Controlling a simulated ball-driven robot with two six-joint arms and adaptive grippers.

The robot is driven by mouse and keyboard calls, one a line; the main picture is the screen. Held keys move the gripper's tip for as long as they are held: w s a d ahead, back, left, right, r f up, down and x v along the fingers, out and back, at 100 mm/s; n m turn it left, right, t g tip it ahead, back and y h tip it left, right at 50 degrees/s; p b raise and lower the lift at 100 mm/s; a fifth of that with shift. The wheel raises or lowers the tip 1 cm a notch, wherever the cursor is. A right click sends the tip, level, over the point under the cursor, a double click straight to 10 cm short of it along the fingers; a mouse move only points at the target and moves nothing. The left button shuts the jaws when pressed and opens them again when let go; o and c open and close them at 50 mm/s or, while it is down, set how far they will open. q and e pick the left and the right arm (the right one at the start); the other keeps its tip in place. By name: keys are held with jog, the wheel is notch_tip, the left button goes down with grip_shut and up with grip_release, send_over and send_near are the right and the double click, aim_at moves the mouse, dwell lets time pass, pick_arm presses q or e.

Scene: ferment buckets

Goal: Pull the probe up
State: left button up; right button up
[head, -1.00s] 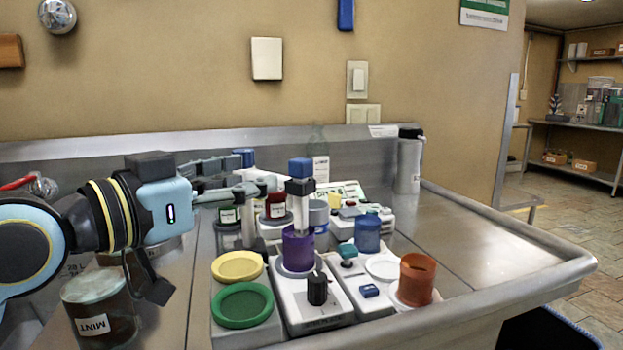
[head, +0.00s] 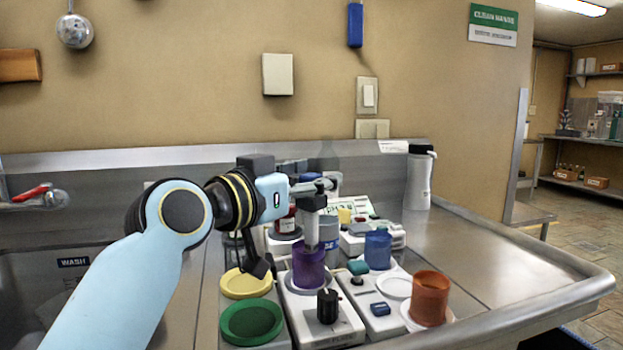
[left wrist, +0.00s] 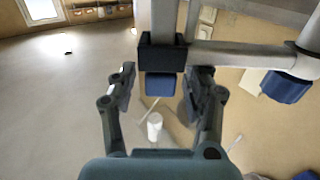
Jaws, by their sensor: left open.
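The purple bucket (head: 310,268) stands on a white base (head: 318,320) at the middle of the bench. A grey probe (head: 312,228) runs straight down into it, so its lower end is hidden. A dark grey collar (head: 313,203) sits high on the probe. In the left wrist view the blue cap (left wrist: 160,85) lies between the fingers of my open left gripper (left wrist: 160,78), with gaps on both sides. My right gripper is out of view.
A blue bucket (head: 378,250) and an orange bucket (head: 429,298) stand to the right. A yellow lid (head: 245,283) and a green lid (head: 252,321) lie to the left. A white bottle (head: 419,178) stands behind. The bench's right side is clear.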

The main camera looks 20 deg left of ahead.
pick_arm(q)
grip_shut()
dwell(0.3)
notch_tip(320, 180, up, 6)
jog(key=p, duration=0.5)
jog(key=shift+r+p, duration=0.15)
jog(key=shift+p, duration=0.2)
grip_release()
